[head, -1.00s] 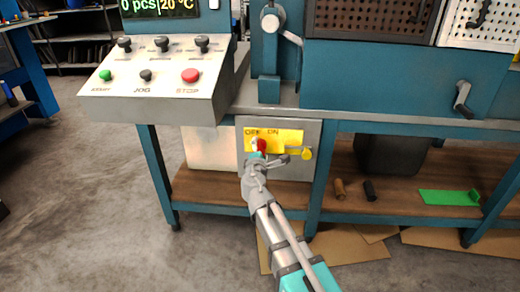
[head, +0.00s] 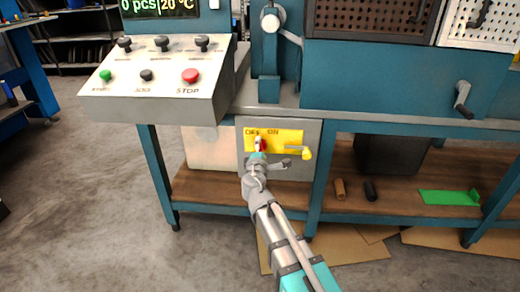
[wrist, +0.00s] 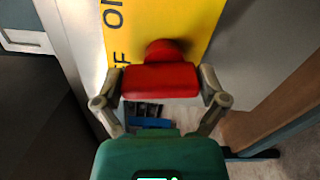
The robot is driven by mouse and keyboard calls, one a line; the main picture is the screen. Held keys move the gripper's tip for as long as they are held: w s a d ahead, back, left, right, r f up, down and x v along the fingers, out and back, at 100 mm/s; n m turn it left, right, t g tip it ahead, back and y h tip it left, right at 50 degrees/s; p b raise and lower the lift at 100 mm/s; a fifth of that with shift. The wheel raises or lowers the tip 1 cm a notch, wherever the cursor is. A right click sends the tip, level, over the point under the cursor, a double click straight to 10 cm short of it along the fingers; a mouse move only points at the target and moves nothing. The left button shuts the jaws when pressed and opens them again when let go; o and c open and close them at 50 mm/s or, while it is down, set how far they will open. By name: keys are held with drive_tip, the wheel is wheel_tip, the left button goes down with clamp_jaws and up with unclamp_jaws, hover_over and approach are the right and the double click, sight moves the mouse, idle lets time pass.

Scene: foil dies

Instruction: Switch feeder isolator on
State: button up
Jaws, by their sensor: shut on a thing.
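The feeder isolator is a red handle (head: 263,144) on a yellow plate (head: 287,136) marked OFF and ON, on a grey box under the bench. In the head view the handle is mostly hidden behind my gripper (head: 259,147), near the OFF lettering. In the wrist view the red handle (wrist: 160,81) lies crosswise between the two fingers of my gripper (wrist: 161,86), which are shut on its ends. The yellow plate (wrist: 175,22) is behind it, with the lettering partly cut off and hidden.
The control panel (head: 160,80) with START, JOG and STOP buttons overhangs at upper left. A bench leg (head: 320,175) stands right of the box. The floor at left is clear.

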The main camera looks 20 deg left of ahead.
drive_tip(key=shift+m, duration=1.2)
drive_tip(key=o, duration=0.8)
drive_tip(key=v, duration=1.2)
drive_tip(key=shift+d, duration=0.1)
